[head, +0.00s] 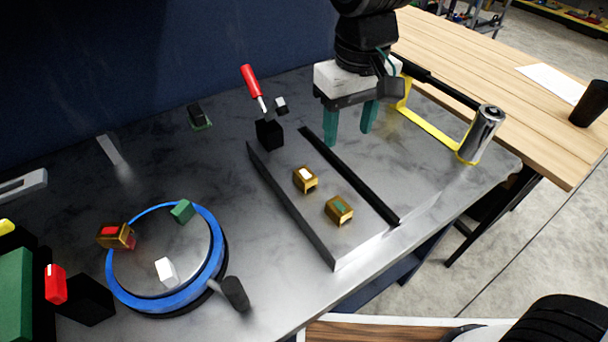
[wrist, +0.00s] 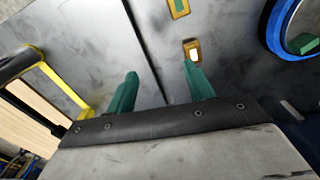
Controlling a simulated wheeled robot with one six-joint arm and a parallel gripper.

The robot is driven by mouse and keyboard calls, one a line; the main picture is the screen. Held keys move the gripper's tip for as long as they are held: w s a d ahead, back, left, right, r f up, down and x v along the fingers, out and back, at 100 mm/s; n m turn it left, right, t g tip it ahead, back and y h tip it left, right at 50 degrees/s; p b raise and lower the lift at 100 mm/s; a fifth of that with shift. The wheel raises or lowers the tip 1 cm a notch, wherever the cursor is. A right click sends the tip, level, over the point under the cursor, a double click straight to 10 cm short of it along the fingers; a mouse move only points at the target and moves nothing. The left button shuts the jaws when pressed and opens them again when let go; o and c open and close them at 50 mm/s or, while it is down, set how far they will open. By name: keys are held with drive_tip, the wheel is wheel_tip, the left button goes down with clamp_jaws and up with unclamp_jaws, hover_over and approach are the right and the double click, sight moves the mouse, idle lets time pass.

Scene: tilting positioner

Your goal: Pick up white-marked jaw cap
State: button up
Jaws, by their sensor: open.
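The white-marked jaw cap (head: 306,179) is a small brass block with a white patch on top. It sits on the grey plate between its raised left edge and the black rail, and shows in the wrist view (wrist: 192,50) just beyond one fingertip. A similar brass cap with a green mark (head: 339,210) sits nearer the front of the plate; it is at the top of the wrist view (wrist: 178,8). My gripper (head: 349,131) has two teal fingers, open and empty, above the plate behind the caps. It also shows in the wrist view (wrist: 160,80).
A black rail (head: 350,176) runs along the plate. A blue-rimmed round positioner (head: 215,251) at left holds a red-marked brass cap (head: 115,236), a green block (head: 182,211) and a white block (head: 166,271).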

drive_tip(key=n, duration=0.1)
hover_over(305, 174)
drive_tip(key=shift+w+f, duration=0.2)
drive_tip(key=shift+f, duration=1.05)
drive_tip(key=shift+a+f, duration=0.25)
drive_tip(key=shift+a, duration=0.05)
drive_tip(key=f, duration=0.7)
drive_tip(key=shift+s+d+f, duration=0.2)
drive_tip(key=shift+d+f, duration=0.05)
drive_tip(key=shift+d, duration=0.05)
drive_tip(key=c, duration=1.1)
